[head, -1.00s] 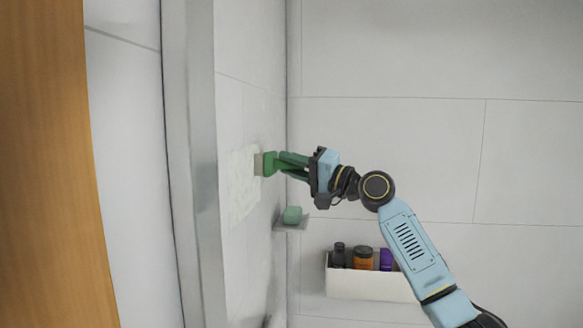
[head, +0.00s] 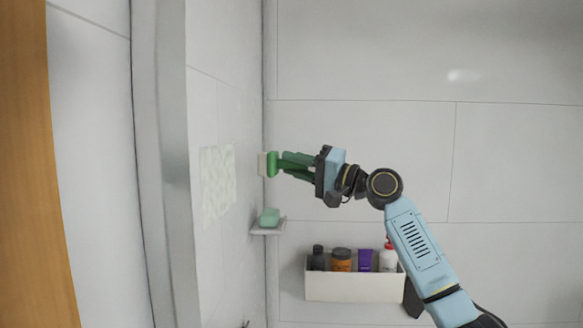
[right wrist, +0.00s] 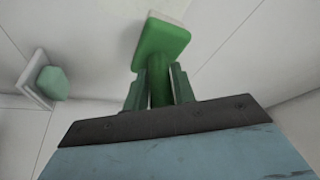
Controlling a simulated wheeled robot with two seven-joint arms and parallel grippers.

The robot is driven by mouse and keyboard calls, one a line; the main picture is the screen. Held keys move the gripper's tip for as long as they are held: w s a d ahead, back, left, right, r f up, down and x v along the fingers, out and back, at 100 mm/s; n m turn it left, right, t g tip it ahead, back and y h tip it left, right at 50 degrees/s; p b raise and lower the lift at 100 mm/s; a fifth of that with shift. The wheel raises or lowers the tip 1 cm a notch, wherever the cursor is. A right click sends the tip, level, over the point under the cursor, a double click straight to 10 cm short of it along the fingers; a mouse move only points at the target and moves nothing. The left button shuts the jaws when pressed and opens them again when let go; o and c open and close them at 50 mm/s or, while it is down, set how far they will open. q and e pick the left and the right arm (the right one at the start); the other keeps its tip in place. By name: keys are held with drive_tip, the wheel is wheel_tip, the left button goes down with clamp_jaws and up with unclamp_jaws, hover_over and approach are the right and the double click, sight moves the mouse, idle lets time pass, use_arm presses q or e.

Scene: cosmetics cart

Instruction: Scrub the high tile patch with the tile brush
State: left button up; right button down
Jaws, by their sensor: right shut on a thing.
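The tile brush (head: 271,164) is green with a pale bristle face that points left in the head view. My right gripper (head: 290,164) is shut on its handle. In the right wrist view the brush head (right wrist: 162,42) stands beyond the two fingers (right wrist: 159,85). The tile patch (head: 217,182) is a pale greenish rectangle on the left wall. The brush is to the right of the patch, with a visible gap between them in the head view. My left gripper is not in view.
A small corner shelf (head: 266,230) with a green soap-like block (head: 269,217) sits below the brush. A white wall caddy (head: 350,287) holds several bottles and jars. A metal edge strip (head: 172,180) and a wooden panel (head: 30,200) stand at left.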

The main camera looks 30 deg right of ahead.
drive_tip(key=shift+d, duration=0.1)
drive_tip(key=shift+s+d+b, duration=0.55)
drive_tip(key=shift+s+d, duration=0.1)
drive_tip(key=shift+d, duration=0.15)
drive_tip(key=shift+s+d, duration=0.3)
drive_tip(key=shift+d, duration=0.05)
idle(0.4)
